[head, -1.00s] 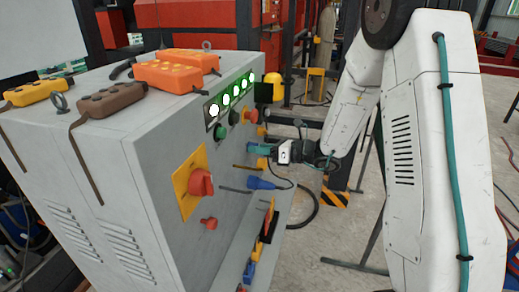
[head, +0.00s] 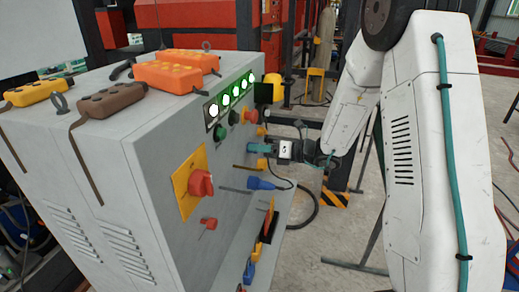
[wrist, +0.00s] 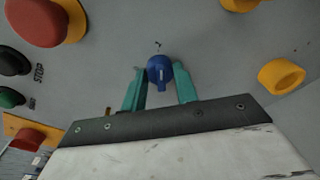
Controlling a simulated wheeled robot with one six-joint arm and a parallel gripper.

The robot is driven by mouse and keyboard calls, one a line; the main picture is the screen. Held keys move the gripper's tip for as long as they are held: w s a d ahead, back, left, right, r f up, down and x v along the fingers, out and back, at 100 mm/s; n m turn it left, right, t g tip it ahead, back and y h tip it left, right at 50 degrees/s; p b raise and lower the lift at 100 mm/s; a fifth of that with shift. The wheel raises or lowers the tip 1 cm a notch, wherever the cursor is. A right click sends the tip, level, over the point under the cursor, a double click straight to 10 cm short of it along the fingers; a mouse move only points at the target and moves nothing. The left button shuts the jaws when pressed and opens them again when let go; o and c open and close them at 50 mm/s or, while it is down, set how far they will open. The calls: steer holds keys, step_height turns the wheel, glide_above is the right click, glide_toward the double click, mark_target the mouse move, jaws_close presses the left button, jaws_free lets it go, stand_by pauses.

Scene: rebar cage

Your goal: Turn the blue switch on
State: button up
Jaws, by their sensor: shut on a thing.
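The blue switch (wrist: 160,72) is a round knob with a raised handle on the grey panel, in the upper middle of the wrist view. My gripper (wrist: 160,88) has its two teal fingers on either side of the knob and is shut on it. The handle points down in the wrist view, towards my gripper. In the head view my gripper (head: 258,148) reaches the panel side of the grey cabinet (head: 150,160) from the right. The switch itself is hidden there behind the fingers.
A large red button (wrist: 45,18), black and green buttons, and yellow knobs (wrist: 282,76) surround the switch. A red rotary switch on a yellow plate (head: 184,190) and a blue plug (head: 262,183) are on the same panel. Orange pendants (head: 165,75) lie on top.

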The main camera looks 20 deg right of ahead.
steer(key=o, duration=1)
steer(key=shift+c, duration=0.2)
steer(key=v, duration=0.7)
steer(key=shift+s+d, duration=0.25)
steer(key=shift+d, duration=0.15)
